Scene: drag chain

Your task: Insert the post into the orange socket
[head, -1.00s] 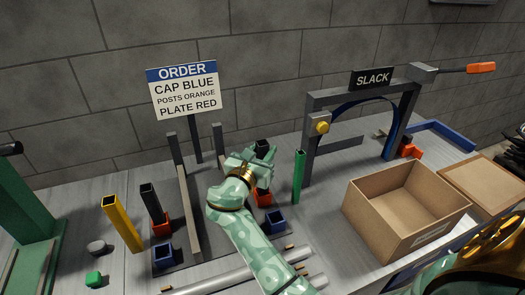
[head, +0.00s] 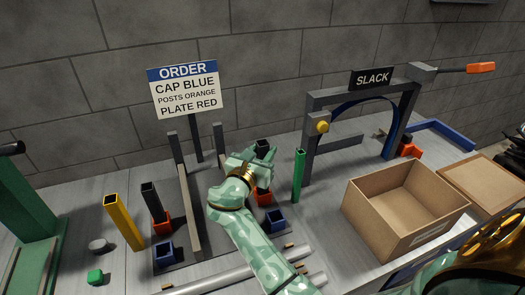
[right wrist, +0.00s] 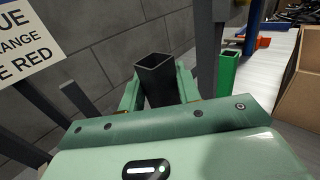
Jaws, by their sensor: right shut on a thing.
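My right gripper (head: 262,165) is shut on a dark square hollow post (head: 262,146), held upright. In the right wrist view, the open top of this dark post (right wrist: 160,75) stands between the fingers. An orange socket (head: 264,198) shows just below the hand. The hand hides the post's lower end, so I cannot tell whether it is inside that socket or above it. Another dark post (head: 152,200) stands, slightly tilted in the picture, in a second orange socket (head: 162,226) on the left. My left gripper is not in view.
Blue sockets (head: 276,220) sit in front of the orange ones. A green post (head: 299,175) stands right of the hand, and a yellow post (head: 124,222) at the left. A grey SLACK frame (head: 312,155) and an open cardboard box (head: 372,225) are on the right.

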